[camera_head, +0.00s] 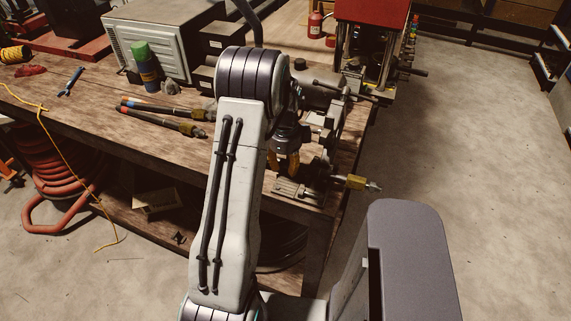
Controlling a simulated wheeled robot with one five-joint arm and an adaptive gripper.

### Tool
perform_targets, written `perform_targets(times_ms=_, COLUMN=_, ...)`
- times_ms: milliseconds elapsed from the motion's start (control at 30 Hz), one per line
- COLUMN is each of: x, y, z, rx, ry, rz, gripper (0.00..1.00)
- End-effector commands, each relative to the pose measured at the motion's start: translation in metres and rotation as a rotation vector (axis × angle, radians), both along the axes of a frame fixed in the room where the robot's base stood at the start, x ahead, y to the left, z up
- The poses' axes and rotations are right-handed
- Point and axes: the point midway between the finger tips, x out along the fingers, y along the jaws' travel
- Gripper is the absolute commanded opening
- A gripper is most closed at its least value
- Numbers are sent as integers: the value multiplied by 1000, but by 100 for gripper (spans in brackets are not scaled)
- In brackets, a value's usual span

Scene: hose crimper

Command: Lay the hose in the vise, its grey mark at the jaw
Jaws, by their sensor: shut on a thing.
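The vise (297,190) is at the near right corner of the wooden bench. My gripper (284,172) points down just above it, its orange fingers partly covered by my arm. It is shut on the hose, whose gripped part is mostly hidden. I cannot make out the grey mark or tell whether the hose rests in the jaws.
Two more dark hoses (160,117) with brass fittings and coloured bands lie on the bench (75,98) left of my arm. A green-capped can (144,68) and a grey machine (160,38) stand behind them. A red press (372,12) stands at the back right. Floor to the right is clear.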

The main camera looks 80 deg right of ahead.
Motion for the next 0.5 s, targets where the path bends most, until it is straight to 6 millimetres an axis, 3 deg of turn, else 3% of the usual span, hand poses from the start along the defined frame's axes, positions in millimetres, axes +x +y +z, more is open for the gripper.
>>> perform_targets(times_ms=167, x=0, y=3, z=-4, rx=12, ry=-1, rz=-2, gripper=0)
perform_targets(times_ms=200, x=0, y=3, z=-4, rx=12, ry=-1, rz=-2, gripper=38)
perform_targets(times_ms=500, x=0, y=2, z=-2, rx=5, ry=0, rz=-1, gripper=61)
